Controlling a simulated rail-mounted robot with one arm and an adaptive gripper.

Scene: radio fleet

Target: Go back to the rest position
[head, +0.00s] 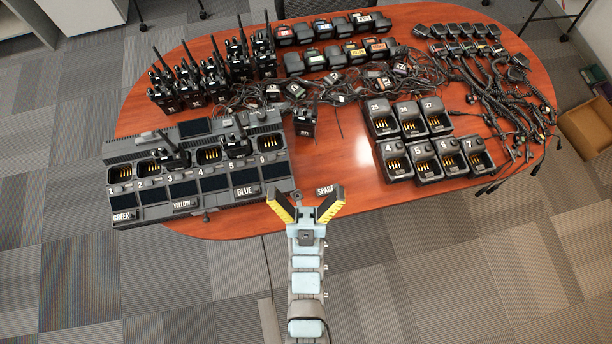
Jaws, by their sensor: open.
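My gripper (306,205) is open and empty, its two yellow-and-black fingers spread apart at the front edge of the table. A small label reading SPARE shows between the fingertips. My arm reaches up from the bottom of the picture. The large charger (124,195) with numbered bays stands to the left of my gripper, and two radios sit in it, a left one (173,155) and a right one (238,145). A single radio (304,122) stands on the table behind my gripper. Whether the fingers touch the table cannot be told.
The oval wooden table (340,170) has bare room just behind my gripper. Single chargers (396,172) stand to the right, with coiled-cable microphones (495,90) beyond. Several radios (187,80) stand at the back left, and batteries (330,55) lie at the back. A cardboard box (588,135) is at the far right.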

